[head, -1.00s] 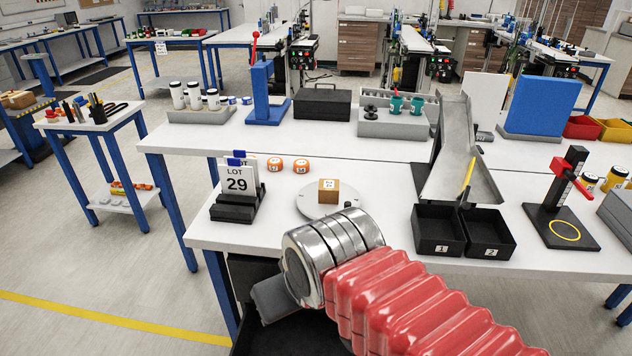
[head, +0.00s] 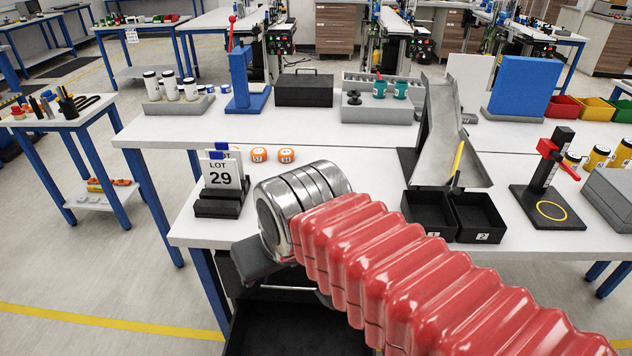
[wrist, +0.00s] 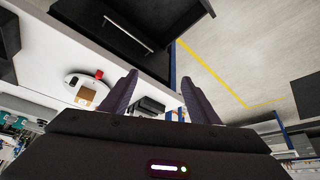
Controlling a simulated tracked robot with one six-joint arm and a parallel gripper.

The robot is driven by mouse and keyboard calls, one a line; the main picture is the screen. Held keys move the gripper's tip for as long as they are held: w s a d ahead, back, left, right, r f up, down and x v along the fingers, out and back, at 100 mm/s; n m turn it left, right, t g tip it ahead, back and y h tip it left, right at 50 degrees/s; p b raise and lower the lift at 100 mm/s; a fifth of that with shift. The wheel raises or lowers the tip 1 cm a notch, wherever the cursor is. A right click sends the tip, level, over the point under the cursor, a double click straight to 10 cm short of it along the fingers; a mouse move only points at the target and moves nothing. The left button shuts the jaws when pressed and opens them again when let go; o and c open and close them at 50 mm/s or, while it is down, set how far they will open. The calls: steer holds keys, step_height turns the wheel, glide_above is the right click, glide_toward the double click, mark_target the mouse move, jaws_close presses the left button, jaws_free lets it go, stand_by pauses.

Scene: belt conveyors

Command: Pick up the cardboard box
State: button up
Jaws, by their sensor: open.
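The cardboard box (wrist: 88,95) is a small brown cube on a round white plate (wrist: 74,80) in the wrist view, left of my gripper's fingers. In the head view my arm hides the box and the plate. My gripper (wrist: 157,98) is open, with its two dark fingers spread and nothing between their tips. The box lies outside the fingers, beside the left one, apart from it as far as I can tell.
Two black bins (head: 452,215) and a metal chute (head: 455,150) are to the right. A black drawer unit (wrist: 118,22) is under the table.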

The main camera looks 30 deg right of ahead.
steer(key=o, duration=0.3)
steer(key=shift+m+h, duration=0.4)
steer(key=shift+m, duration=0.4)
steer(key=w+d+r, duration=0.1)
steer(key=w, duration=0.1)
steer(key=w+d+r, duration=0.1)
steer(key=w+d, duration=0.1)
steer(key=w, duration=0.1)
steer(key=w+d+r, duration=0.1)
steer(key=w, duration=0.1)
steer(key=shift+w+d, duration=0.2)
steer(key=shift+w, duration=0.05)
steer(key=shift+o, duration=0.2)
steer(key=w+d+f+m+g, duration=0.1)
steer(key=w+d+m, duration=0.1)
steer(key=w+d, duration=0.7)
steer(key=w+d+f+m+g+h, duration=0.1)
steer(key=w+d+m, duration=0.1)
steer(key=w+d, duration=0.8)
steer(key=d, duration=0.3)
steer(key=shift+f+m, duration=0.25)
steer(key=shift+m, duration=0.05)
steer(key=shift+w+a, duration=0.1)
steer(key=x, duration=0.8)
steer(key=shift+w+d+f, duration=0.1)
steer(key=shift+d+f, duration=0.15)
